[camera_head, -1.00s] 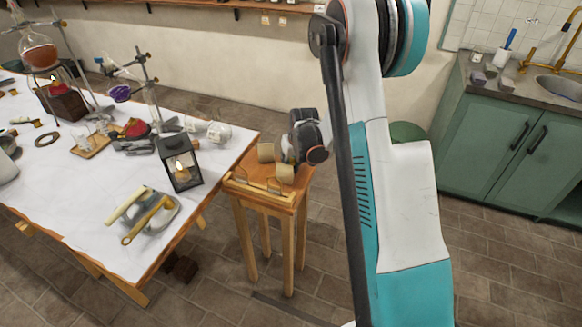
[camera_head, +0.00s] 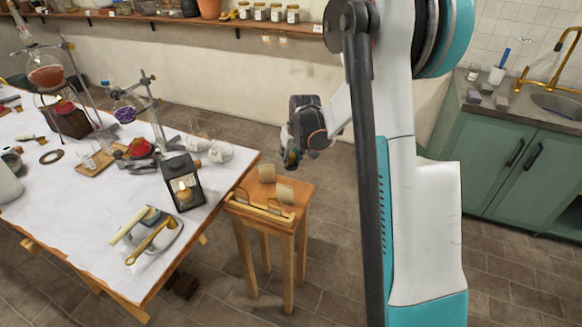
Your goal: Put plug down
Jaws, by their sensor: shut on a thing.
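My gripper (camera_head: 291,158) hangs above and behind the far edge of the small wooden stool (camera_head: 298,207). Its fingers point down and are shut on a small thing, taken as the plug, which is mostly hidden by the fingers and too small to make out. The gripper is clear of the stool top.
A white-topped worktable (camera_head: 85,230) on the left carries a black lantern (camera_head: 182,184), a brass-handled tool (camera_head: 152,243) and glassware on stands. A green cabinet (camera_head: 505,150) with a sink is at right. Floor behind the stool is free.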

